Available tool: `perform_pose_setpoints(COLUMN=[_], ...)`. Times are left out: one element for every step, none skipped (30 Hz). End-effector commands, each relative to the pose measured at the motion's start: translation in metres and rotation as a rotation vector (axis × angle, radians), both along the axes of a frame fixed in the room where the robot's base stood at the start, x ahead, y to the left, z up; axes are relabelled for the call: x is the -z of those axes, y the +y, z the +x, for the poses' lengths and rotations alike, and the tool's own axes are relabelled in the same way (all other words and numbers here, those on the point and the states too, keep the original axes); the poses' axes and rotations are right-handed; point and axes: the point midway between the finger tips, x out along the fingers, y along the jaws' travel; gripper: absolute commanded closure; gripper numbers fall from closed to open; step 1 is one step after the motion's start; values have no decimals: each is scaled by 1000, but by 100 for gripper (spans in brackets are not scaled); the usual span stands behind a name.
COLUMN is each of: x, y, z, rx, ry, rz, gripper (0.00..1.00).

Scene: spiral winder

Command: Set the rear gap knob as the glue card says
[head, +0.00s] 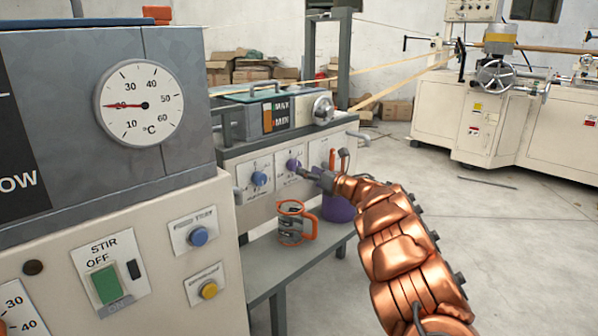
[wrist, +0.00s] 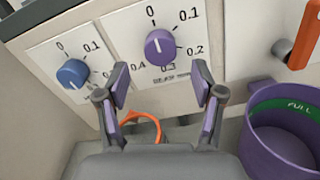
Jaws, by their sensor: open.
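The purple knob (wrist: 159,47) sits on a white dial plate marked 0, 0.1, 0.2, 0.3 and 0.4; the small label under it is hard to read. It carries a pale line, but which mark it points to is not clear. It also shows in the head view (head: 293,165). My gripper (wrist: 161,82) is open and empty, its two fingers below and to either side of the purple knob, apart from it. In the head view my gripper (head: 308,173) is just right of that knob. I cannot make out a glue card.
A blue knob (wrist: 73,73) with a similar dial is to the left. A purple pot marked FULL (wrist: 288,140) and an orange-handled mug (head: 292,224) stand below the panel. An orange lever (wrist: 306,40) is at the right. A thermometer (head: 139,105) fronts the nearer cabinet.

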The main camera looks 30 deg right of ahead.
Motion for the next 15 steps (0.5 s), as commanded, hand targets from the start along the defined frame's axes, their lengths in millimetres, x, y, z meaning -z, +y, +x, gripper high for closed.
perform_pose_setpoints(x=[2, 2, 3, 3, 3, 1, 0, 0, 1, 2, 2, 2, 2, 2, 2], y=[2, 2, 2, 3, 4, 5, 6, 7, 7, 7, 8, 8, 9, 9, 10], z=[5, 8, 12, 15, 18, 21, 24, 27, 30, 32, 34, 37, 38, 40, 42], rx=[-3, -2, 0, 0, 0, -2, -1, -2, -1, 0, 0, 1, 0, -1, -1], ry=[-2, -1, 1, 1, 1, -1, -3, -2, 0, 1, 3, 2, 2, 1, 1], rz=[0, 0, 1, 1, 2, 1, 0, -1, -1, 1, 1, 3, 3, 3, 1], gripper=[33, 33, 33, 33, 33, 33, 33, 33, 33, 33, 33, 33, 33, 33, 33])
